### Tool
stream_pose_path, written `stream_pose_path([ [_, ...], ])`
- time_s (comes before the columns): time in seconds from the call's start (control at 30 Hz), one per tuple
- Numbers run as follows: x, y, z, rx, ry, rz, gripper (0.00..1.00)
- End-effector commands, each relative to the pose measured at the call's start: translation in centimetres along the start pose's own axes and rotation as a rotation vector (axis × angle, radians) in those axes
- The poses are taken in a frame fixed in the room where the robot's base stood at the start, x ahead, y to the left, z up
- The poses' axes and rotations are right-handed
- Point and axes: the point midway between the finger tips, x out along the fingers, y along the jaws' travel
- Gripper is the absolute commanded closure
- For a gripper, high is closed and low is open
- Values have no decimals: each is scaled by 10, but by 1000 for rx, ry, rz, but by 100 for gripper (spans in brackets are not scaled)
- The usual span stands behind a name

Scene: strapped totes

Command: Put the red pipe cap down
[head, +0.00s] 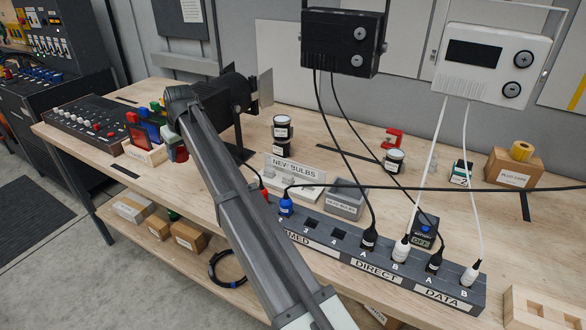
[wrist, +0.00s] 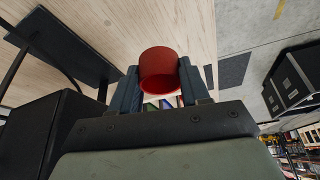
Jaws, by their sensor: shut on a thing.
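The red pipe cap (wrist: 159,62) is a short red cylinder, seen in the wrist view between the two dark fingers of my gripper (wrist: 160,84). The fingers are shut on its sides. Its round opening faces the camera. Pale wooden bench top shows behind it, and I cannot tell how far it is from that surface. In the head view my arm reaches to the left part of the workbench (head: 262,150), beside the black lamp.
A black lamp (head: 228,100) stands close to the arm's end. A rack of coloured filters (head: 146,152) and a control board (head: 90,118) are on the left. A labelled socket strip (head: 375,262) with several plugs and cables lies along the front. Dark round tins (head: 283,128) stand mid-bench.

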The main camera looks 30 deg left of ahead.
Motion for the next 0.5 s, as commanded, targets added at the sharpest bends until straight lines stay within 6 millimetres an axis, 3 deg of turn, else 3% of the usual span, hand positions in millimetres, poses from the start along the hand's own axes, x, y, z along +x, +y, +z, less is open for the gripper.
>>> stream_pose_path([
  [0.13,-3,5,3,8,0,3,82],
  [0.27,-12,22,17,40,-1,17,82],
  [0.5,-36,82,62,149,-4,61,82],
])
